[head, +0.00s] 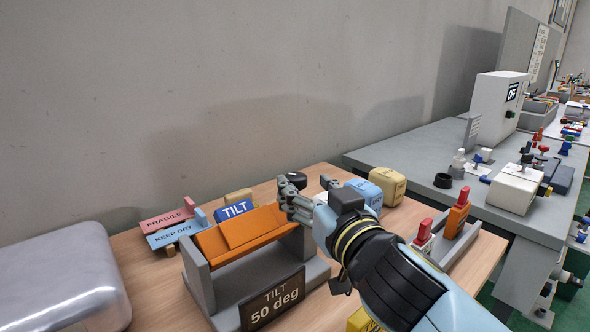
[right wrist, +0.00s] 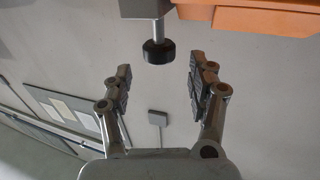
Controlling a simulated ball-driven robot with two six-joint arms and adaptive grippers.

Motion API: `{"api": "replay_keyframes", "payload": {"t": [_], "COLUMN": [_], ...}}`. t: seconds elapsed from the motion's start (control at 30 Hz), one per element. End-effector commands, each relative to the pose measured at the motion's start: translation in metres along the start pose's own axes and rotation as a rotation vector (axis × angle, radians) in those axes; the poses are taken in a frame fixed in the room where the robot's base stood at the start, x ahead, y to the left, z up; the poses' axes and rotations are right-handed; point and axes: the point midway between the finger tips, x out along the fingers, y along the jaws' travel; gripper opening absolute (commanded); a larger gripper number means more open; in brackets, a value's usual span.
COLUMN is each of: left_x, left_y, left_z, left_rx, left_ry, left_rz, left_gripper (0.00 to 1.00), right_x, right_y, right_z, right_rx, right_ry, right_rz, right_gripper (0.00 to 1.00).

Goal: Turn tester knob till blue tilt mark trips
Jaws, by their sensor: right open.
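The tilt tester (head: 197,278) is a grey frame with an orange tilting cradle (head: 245,230), on the wooden table. A plate (head: 272,303) in front reads TILT 50 deg. The tester knob (right wrist: 158,52) is a black cylinder on a grey shaft in the right wrist view, beside the orange part. My right gripper (head: 310,188) is open at the cradle's right end. In the wrist view its fingers (right wrist: 158,85) stand apart to either side of the knob's line, with the knob just beyond the tips, apparently untouched. My left gripper is out of view.
FRAGILE (head: 167,219) and KEEP DRY (head: 171,236) labels stand behind the tester at left. A silver rounded case (head: 60,280) fills the left front. A grey bench (head: 420,150) stands beyond.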

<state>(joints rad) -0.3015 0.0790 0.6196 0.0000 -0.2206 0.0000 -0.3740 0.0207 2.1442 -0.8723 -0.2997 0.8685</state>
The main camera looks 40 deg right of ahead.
Motion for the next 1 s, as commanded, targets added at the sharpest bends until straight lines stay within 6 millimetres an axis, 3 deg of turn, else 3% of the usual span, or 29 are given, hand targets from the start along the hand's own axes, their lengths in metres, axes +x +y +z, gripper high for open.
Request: {"api": "replay_keyframes", "payload": {"t": [0.1, 0.3, 0.67, 1.0], "left_x": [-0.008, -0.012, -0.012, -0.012], "left_y": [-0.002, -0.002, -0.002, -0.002], "left_z": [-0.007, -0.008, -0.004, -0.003], "left_rx": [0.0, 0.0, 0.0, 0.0], "left_ry": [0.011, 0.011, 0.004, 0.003], "left_rz": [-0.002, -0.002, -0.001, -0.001], "left_gripper": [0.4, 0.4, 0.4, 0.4], "right_x": [0.024, 0.047, 0.052, 0.052], "right_y": [0.0, 0.0, 0.0, 0.0], "right_z": [-0.003, -0.001, 0.001, 0.001], "right_rx": [0.0, 0.0, 0.001, 0.001], "right_ry": [0.001, 0.0, -0.002, -0.002], "right_rz": [0.0, 0.0, 0.0, 0.0], "right_gripper": [0.58, 0.58, 0.57, 0.13]}}
